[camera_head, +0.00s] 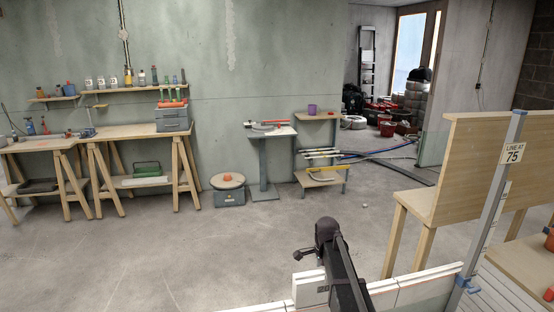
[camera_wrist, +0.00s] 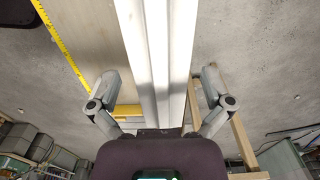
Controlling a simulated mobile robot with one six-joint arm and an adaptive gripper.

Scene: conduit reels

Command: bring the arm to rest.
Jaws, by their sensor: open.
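My gripper (camera_wrist: 158,84) shows in the wrist view with its two grey fingers spread wide apart. It is open and no finger is closed on anything. A long white ribbed rail (camera_wrist: 150,40) runs from the top of the picture down between the fingers, apart from both. I cannot tell its distance from the gripper. In the head view my dark arm rises from the bottom centre, in front of a white panel with a ledge (camera_head: 405,292). The fingers cannot be made out there.
A wooden partition (camera_head: 470,165) and a post with a "LINE AT 75" sign (camera_head: 512,153) stand at the right. Workbenches (camera_head: 130,132), a pedestal stand (camera_head: 263,165) and a shelf stand (camera_head: 318,178) line the back wall. The floor between is mostly clear. A yellow strip (camera_wrist: 62,48) shows in the wrist view.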

